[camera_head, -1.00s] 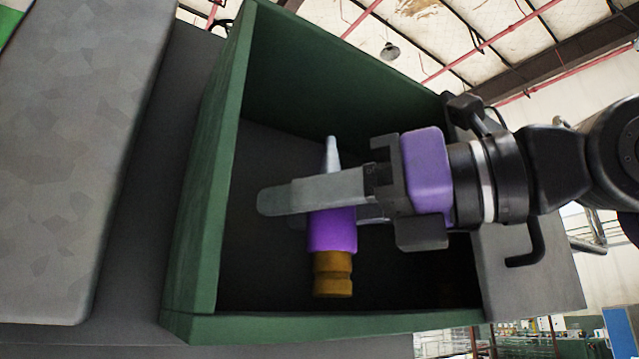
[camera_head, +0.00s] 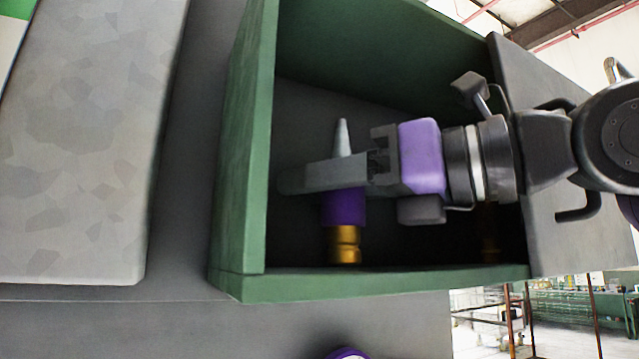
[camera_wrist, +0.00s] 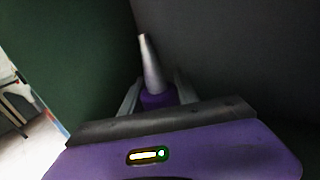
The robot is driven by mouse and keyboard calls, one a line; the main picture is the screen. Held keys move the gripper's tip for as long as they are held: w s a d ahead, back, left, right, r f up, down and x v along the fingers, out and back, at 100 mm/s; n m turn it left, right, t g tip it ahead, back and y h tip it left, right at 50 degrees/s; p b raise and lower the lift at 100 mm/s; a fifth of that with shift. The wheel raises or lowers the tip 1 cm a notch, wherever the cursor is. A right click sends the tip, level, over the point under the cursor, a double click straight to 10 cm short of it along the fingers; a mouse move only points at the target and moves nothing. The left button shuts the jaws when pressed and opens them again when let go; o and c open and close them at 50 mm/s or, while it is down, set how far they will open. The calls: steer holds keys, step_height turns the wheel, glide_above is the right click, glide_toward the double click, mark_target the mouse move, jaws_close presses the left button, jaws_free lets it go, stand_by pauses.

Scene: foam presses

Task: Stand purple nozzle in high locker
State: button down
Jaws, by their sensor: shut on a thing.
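The purple nozzle (camera_head: 343,210) has a grey conical tip and a brass base. It is upright inside the green-framed high locker (camera_head: 370,285), tip up. My gripper (camera_head: 318,176) reaches in from the right and is shut on the nozzle's purple body. The brass base hangs close above the locker floor; I cannot tell whether it touches. In the wrist view the nozzle (camera_wrist: 153,70) stands between the two fingers, with its tip pointing up and slightly left. The fingers hide part of the purple body.
The locker's grey door (camera_head: 565,170) stands open at the right, behind my arm. A green side wall (camera_head: 243,150) is left of my fingertips. A grey panel (camera_head: 85,140) lies further left. A purple and white round thing (camera_head: 346,353) shows at the bottom edge.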

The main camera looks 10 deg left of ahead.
steer(key=c, duration=0.8)
jaws_free()
steer(key=shift+c, duration=0.2)
steer(key=shift+d, duration=0.1)
steer(key=b+v, duration=0.3)
steer(key=v, duration=0.4)
steer(key=shift+s+d, duration=0.1)
steer(key=shift+d, duration=0.3)
